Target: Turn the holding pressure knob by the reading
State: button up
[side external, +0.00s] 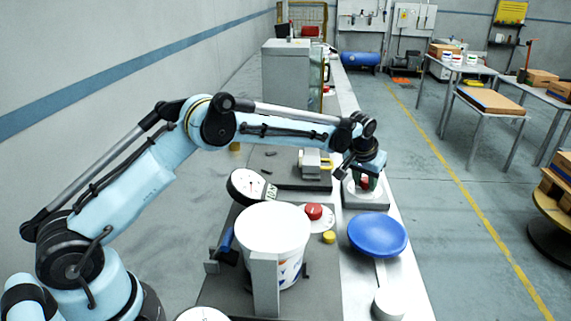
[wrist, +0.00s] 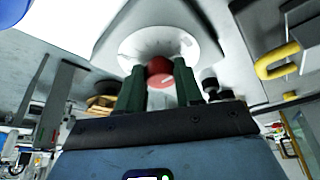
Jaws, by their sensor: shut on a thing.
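The holding pressure knob is a small red knob (side external: 365,182) on a white round dial on a grey box (side external: 366,200), at the right end of my arm in the side view. In the wrist view the red knob (wrist: 160,72) sits between my two dark green fingers, in front of the white dial (wrist: 158,44). My gripper (wrist: 160,80) is shut on the knob. A white mark shows on the knob's face.
A white bucket (side external: 272,232) stands in front of the gauge. A red button (side external: 314,211), a yellow cap (side external: 329,237) and a blue dish (side external: 377,236) lie to its right. A clamp with a yellow handle (side external: 326,162) is just left of my gripper.

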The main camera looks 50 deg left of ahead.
jog(key=m, duration=0.2)
jog(key=m+h, duration=0.1)
jog(key=m, duration=0.1)
jog(key=shift+a+h, duration=0.2)
jog(key=shift+h, duration=0.1)
jog(key=shift+a+m+g+h, duration=0.1)
jog(key=shift+m+g+h, duration=0.25)
jog(key=shift+m, duration=0.95)
jog(key=shift+m+g+h, duration=0.15)
jog(key=shift+m+h, duration=0.4)
jog(key=shift+m, duration=0.75)
jog(key=o, duration=1)
jog(key=shift+o, duration=0.2)
jog(key=shift+r, duration=0.1)
jog(key=v, duration=1.2)
